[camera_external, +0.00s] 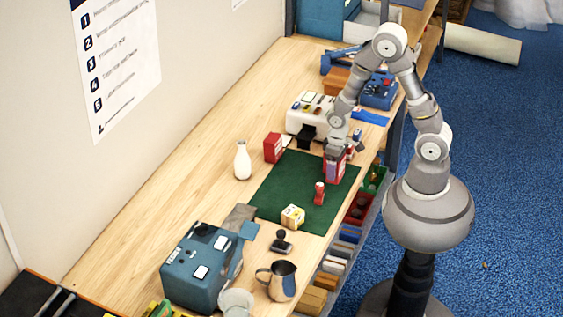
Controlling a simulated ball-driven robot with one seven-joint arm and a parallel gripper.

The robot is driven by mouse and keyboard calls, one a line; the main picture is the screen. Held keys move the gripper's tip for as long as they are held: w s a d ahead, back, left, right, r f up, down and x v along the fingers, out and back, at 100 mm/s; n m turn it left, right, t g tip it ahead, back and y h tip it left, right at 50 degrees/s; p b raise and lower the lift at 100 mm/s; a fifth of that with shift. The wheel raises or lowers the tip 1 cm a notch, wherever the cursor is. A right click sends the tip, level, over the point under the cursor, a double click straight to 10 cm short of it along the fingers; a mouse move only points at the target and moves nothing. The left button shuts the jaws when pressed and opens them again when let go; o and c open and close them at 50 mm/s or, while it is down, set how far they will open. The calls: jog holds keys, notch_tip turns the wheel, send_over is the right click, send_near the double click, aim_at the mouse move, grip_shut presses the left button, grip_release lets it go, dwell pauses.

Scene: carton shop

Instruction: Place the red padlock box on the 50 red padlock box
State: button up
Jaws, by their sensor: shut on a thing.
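A red box with a pale label (335,170), which looks like the red padlock box, is upright at the right part of the green mat (283,187). My gripper (339,152) comes down from above and is shut on its top. I cannot tell whether the box touches the mat or is a little above it. A second red box (273,148) stands upright on the wooden table just beyond the mat's left edge, apart from my gripper. The print on both boxes is too small to read, so I cannot tell which is the 50 red padlock box.
A small red object (319,194) and a yellow-white cube (292,216) are on the mat. A white bottle (242,160) stands left of it. A white machine (308,113) is behind. A blue machine (199,265), metal jug (281,281) and black stamp-like object (281,243) are in front.

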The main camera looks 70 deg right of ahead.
jog(key=w+d+r+p, duration=0.6)
jog(key=w+d+r, duration=0.15)
jog(key=w, duration=0.45)
jog(key=b, duration=0.1)
send_over(273, 138)
jog(key=shift+s+f, duration=0.25)
jog(key=shift+s, duration=0.1)
jog(key=shift+w, duration=0.25)
notch_tip(273, 138, down, 4)
jog(key=shift+r+b, duration=0.2)
jog(key=shift+b, duration=0.35)
jog(key=o, duration=1.1)
